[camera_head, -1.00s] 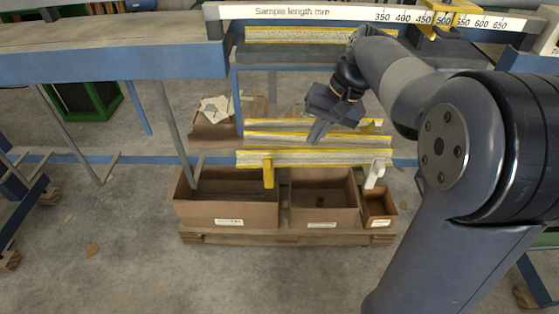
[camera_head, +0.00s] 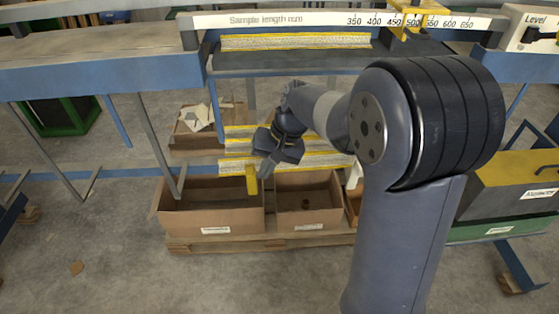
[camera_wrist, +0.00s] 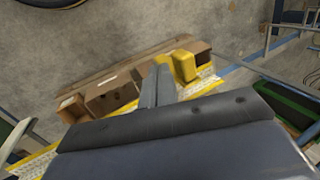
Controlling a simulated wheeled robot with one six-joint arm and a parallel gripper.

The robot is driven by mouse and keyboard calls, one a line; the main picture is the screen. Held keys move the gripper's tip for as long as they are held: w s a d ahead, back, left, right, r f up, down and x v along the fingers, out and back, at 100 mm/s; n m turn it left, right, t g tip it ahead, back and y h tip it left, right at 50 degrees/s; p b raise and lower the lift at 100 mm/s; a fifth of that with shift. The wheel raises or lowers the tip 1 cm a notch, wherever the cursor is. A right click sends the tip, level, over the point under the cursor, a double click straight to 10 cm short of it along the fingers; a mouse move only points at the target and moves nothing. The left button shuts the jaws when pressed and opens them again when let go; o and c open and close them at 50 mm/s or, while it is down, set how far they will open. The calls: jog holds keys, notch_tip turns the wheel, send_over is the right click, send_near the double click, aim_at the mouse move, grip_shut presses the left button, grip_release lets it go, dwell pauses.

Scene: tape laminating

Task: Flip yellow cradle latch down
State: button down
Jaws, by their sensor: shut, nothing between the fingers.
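The yellow latch (camera_head: 251,180) is on the front edge of the front cradle (camera_head: 311,163), left of its middle, and shows as a short upright bar over the boxes. In the wrist view the yellow latch (camera_wrist: 184,67) is right beside my fingers. My gripper (camera_head: 265,170) is shut and empty, its tip just right of the latch, very close to it; I cannot tell whether they touch. In the wrist view my gripper (camera_wrist: 158,84) points past the cradle's edge (camera_wrist: 206,86) towards the boxes. A white latch (camera_head: 353,177) is partly hidden by my arm.
Open cardboard boxes (camera_head: 214,222) stand on a pallet (camera_head: 220,244) below the cradles. The blue bench (camera_head: 100,58) is at left, and the sample-length scale (camera_head: 300,20) runs above. A yellow-topped bin (camera_head: 515,175) stands at right.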

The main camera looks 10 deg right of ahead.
jog(key=shift+a, duration=0.4)
